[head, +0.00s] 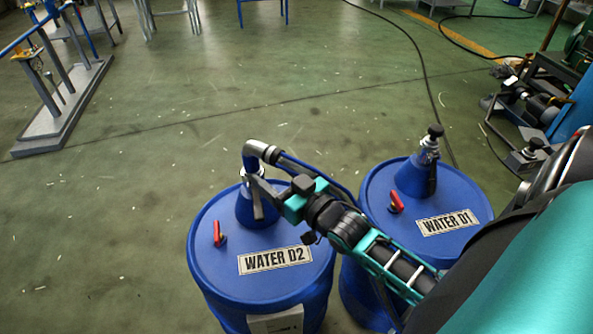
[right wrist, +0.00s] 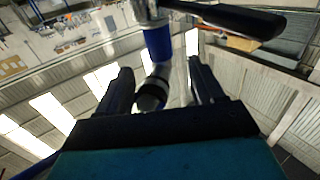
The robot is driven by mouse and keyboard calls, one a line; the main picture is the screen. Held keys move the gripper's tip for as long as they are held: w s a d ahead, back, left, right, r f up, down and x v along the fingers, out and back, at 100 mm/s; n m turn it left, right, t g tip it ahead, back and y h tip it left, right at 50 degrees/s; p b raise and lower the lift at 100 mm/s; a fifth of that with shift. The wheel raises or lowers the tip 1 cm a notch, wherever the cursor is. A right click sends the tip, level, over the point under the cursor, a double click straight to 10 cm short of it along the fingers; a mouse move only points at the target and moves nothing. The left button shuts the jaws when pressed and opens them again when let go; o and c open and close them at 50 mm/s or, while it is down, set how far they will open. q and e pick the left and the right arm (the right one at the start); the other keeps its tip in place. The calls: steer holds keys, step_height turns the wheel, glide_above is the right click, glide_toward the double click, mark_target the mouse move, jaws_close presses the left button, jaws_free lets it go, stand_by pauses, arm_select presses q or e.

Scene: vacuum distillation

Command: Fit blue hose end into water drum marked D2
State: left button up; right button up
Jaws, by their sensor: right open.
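The blue drum D2 (head: 222,262) stands upright, labelled WATER D2, with a blue cone-shaped neck (head: 246,208) on its lid. The blue hose end (head: 249,152), with a grey metal elbow fitting (head: 264,151), bends down over the neck and meets its top. I cannot tell how deep it sits. The blue hose (head: 312,170) runs right behind my arm. My right gripper (head: 262,198) is beside the neck, just below the elbow, with its fingers apart. In the right wrist view, a blue piece (right wrist: 158,42) and a dark round end show beyond and between the open fingers (right wrist: 160,88).
Drum D1 (head: 462,198) stands close on the right, its neck topped by a metal fitting with a black knob (head: 435,131). Red valve handles (head: 217,233) rise from both lids. Machinery (head: 540,100) stands at far right.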

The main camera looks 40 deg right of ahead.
arm_select(q)
steer(key=shift+a+r+p, duration=0.15)
steer(key=shift+r+p, duration=0.05)
steer(key=shift+p, duration=0.2)
arm_select(e)
steer(key=s, duration=0.7)
steer(key=shift+d, duration=0.4)
arm_select(q)
steer(key=shift+y, duration=0.5)
steer(key=a+r+p, duration=0.1)
steer(key=p, duration=0.1)
steer(key=s+r+p, duration=0.1)
steer(key=p, duration=0.2)
steer(key=a+r+p, duration=0.1)
steer(key=r+p, duration=0.1)
steer(key=p, duration=0.1)
steer(key=shift+s+a+r, duration=0.1)
steer(key=shift+s+a, duration=0.15)
steer(key=shift+a, duration=0.1)
arm_select(e)
steer(key=s+a+f+n+g, duration=0.1)
steer(key=s+a+f+g, duration=0.4)
steer(key=a, duration=0.5)
steer(key=shift+s+g, duration=1)
steer(key=shift+g, duration=0.1)
